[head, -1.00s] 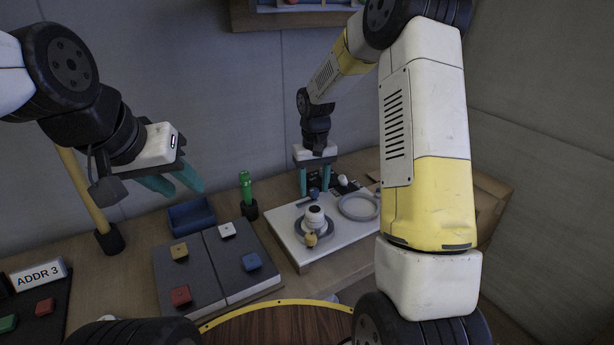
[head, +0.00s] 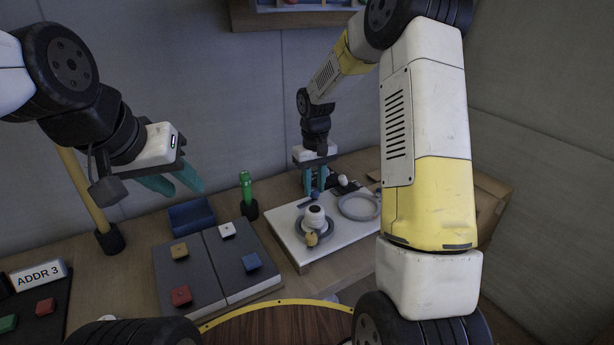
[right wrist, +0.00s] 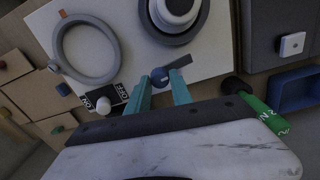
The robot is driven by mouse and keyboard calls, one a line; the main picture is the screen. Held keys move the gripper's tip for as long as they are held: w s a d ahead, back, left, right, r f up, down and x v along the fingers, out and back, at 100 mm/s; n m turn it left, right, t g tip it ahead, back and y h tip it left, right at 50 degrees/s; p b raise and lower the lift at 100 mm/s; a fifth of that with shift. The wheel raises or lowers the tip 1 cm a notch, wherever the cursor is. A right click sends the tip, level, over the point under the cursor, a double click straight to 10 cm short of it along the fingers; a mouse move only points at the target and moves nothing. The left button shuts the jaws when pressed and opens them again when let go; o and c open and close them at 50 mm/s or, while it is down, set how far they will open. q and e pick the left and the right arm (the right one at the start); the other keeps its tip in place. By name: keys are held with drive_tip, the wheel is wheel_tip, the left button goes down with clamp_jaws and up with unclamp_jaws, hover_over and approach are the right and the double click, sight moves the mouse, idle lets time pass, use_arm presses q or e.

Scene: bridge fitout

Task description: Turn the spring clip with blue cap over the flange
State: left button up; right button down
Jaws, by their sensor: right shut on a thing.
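The spring clip's blue cap (head: 315,194) is between the teal fingertips of my right gripper (head: 318,190), at the far side of the white board. In the right wrist view the blue cap (right wrist: 160,76) sits between the fingertips (right wrist: 162,84), with a dark bar (right wrist: 180,63) beside it, apparently part of the clip. The grey round flange (head: 301,229) surrounds a white ribbed body (head: 314,216). A yellow-capped clip (head: 311,239) is at its near side. My left gripper (head: 176,186) is open and empty above the table at left.
A grey ring (head: 343,213) lies on the white board (head: 288,248), right of the flange. A white knob (head: 342,180) stands behind it. A green cylinder (head: 246,188), a blue tray (head: 190,216) and grey panels with coloured blocks (head: 182,270) are to the left.

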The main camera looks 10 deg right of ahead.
sight(314, 189)
drive_tip(key=n, duration=0.6)
idle(0.3)
drive_tip(key=shift+n, duration=0.3)
drive_tip(key=c, duration=1.1)
unclamp_jaws()
drive_tip(key=shift+c, duration=0.2)
wheel_tip(314, 189, up, 7)
drive_tip(key=shift+f, duration=0.1)
drive_tip(key=shift+r, duration=0.55)
